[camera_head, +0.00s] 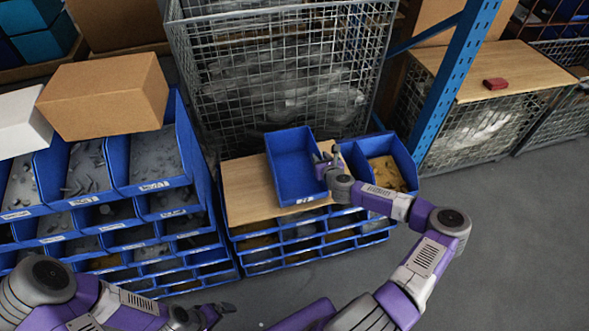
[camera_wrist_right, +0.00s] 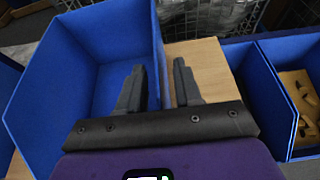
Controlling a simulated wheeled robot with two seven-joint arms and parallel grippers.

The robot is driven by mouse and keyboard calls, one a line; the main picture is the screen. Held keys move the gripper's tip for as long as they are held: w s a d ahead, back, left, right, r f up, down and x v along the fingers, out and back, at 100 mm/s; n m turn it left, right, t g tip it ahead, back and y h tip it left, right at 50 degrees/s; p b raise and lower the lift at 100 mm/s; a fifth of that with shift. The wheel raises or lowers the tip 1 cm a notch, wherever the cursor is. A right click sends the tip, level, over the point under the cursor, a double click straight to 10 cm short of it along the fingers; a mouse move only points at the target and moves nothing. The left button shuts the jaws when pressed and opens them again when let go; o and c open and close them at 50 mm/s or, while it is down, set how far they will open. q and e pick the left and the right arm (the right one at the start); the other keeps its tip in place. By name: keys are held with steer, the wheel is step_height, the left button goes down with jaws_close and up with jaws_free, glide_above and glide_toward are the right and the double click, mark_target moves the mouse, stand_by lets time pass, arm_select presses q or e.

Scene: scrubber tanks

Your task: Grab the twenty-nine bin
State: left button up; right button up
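A blue open bin (camera_head: 290,170) stands on a wooden board (camera_head: 245,190) in the head view. It looks empty, and its front label is too small to read surely. In the right wrist view the bin (camera_wrist_right: 75,60) fills the left side. My right gripper (camera_head: 327,165) is at the bin's right wall. In the wrist view its fingers (camera_wrist_right: 160,80) are apart, one inside the bin and one outside, with the wall between them and small gaps showing. My left gripper (camera_head: 215,312) is low at the bottom of the head view, away from the bin; its fingers are unclear.
Another blue bin (camera_head: 384,168) with brownish contents stands close to the right. Racks of blue bins (camera_head: 150,200) fill the left, with a cardboard box (camera_head: 105,95) on top. A wire cage (camera_head: 285,75) stands behind, and a blue post (camera_head: 450,75) behind right. Grey floor is clear at right.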

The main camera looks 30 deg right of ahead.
jaws_close()
stand_by(1.3)
